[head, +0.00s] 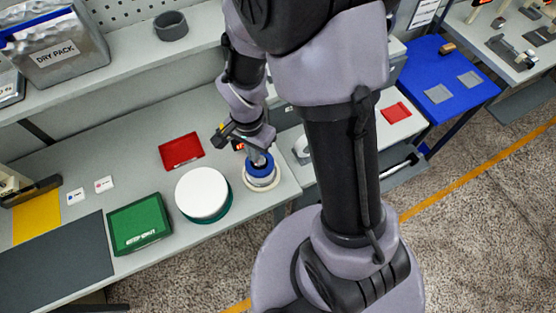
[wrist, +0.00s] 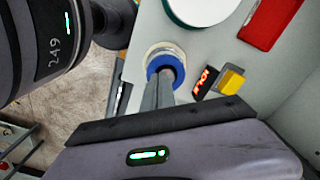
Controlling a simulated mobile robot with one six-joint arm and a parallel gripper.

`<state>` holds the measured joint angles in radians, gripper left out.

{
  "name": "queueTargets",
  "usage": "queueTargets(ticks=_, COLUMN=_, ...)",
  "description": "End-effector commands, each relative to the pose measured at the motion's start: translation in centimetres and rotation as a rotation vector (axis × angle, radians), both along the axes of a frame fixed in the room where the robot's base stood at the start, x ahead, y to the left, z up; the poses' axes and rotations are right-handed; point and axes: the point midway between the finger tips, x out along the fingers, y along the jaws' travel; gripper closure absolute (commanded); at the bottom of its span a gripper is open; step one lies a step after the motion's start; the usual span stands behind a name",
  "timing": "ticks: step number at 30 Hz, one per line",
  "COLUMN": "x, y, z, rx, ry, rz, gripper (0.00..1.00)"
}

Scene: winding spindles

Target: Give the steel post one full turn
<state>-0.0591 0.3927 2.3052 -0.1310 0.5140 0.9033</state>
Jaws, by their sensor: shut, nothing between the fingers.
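A spindle with a blue ring (head: 261,168) and a cream round base (head: 262,183) stands near the front right edge of the grey bench. In the wrist view the blue ring (wrist: 176,56) sits over the pale base (wrist: 153,53), with a dark centre. My gripper (head: 259,160) is right above the ring, pointing down. In the wrist view its grey fingers (wrist: 164,78) are shut together and empty, their tips at the ring's centre. I cannot make out the steel post apart from the fingers; they hide the ring's middle. Whether they touch it I cannot tell.
A white-topped green drum (head: 203,192) stands close left of the spindle. A red tray (head: 181,151) lies behind. A small red display (wrist: 204,82) and yellow block (wrist: 232,80) are beside the ring. A green box (head: 139,224) is further left.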

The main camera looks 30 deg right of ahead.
Motion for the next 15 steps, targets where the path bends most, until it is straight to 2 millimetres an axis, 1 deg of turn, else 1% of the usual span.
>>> queueTargets(ticks=1, x=0.0, y=0.5, z=0.1, rx=0.000, ry=0.000, rz=-0.031, gripper=1.00)
queueTargets(ticks=4, x=0.1, y=0.8, z=-0.4, rx=0.000, ry=0.000, rz=-0.071, gripper=1.00)
queueTargets(ticks=8, x=0.1, y=0.8, z=-1.8, rx=-0.001, ry=0.001, rz=-0.074, gripper=1.00)
queueTargets(ticks=11, x=0.0, y=0.7, z=-3.5, rx=0.000, ry=0.002, rz=-0.074, gripper=1.00)
queueTargets(ticks=15, x=0.1, y=0.7, z=-6.2, rx=0.000, ry=0.000, rz=-0.074, gripper=1.00)
